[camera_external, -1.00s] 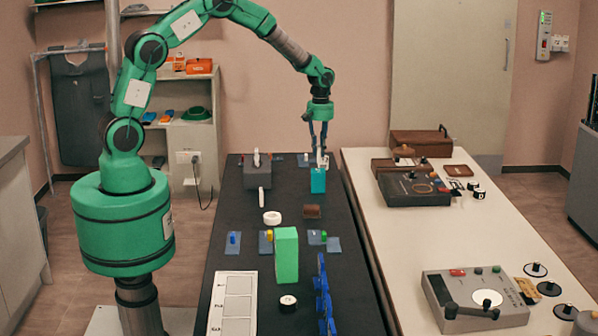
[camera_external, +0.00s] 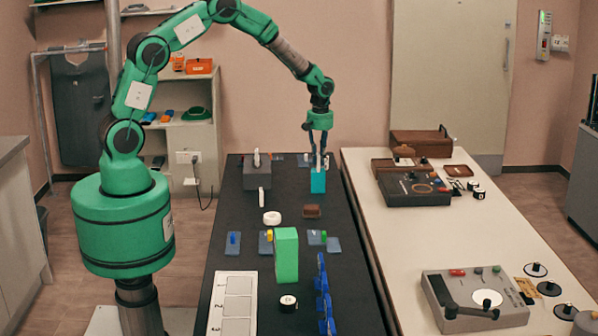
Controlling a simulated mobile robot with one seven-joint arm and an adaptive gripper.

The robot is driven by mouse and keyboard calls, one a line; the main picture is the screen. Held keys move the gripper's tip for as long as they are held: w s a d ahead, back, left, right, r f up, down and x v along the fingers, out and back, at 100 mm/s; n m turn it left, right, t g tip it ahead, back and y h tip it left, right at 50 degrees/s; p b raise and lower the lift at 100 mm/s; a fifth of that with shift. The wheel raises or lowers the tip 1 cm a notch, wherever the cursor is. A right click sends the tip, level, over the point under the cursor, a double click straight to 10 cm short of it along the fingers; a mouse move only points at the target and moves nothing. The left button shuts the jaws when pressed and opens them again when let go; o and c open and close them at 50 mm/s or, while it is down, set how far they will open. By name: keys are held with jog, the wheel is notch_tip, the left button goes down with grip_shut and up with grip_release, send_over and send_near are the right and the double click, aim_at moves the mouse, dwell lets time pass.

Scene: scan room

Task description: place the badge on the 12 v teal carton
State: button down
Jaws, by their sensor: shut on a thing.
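The teal carton (camera_external: 318,182) stands upright near the far end of the black table, to the right of a dark grey box. My gripper (camera_external: 317,166) points down right at the carton's top, its fingers close together. A small whitish piece, which looks like the badge (camera_external: 325,161), shows between and beside the fingertips. It is too small and too covered by the fingers to make out its shape, or whether it touches the carton's top. The lettering on the carton cannot be read.
The dark grey box (camera_external: 257,176) with a white upright piece stands left of the carton. The white table (camera_external: 400,236) at right holds several devices.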

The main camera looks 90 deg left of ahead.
jog(key=shift+f, duration=0.15)
jog(key=c, duration=1.6)
grip_release()
jog(key=shift+c, duration=0.2)
notch_tip(320, 180, up, 12)
jog(key=p, duration=0.1)
jog(key=shift+r+p, duration=0.2)
jog(key=shift+p, duration=0.15)
jog(key=shift+r, duration=0.1)
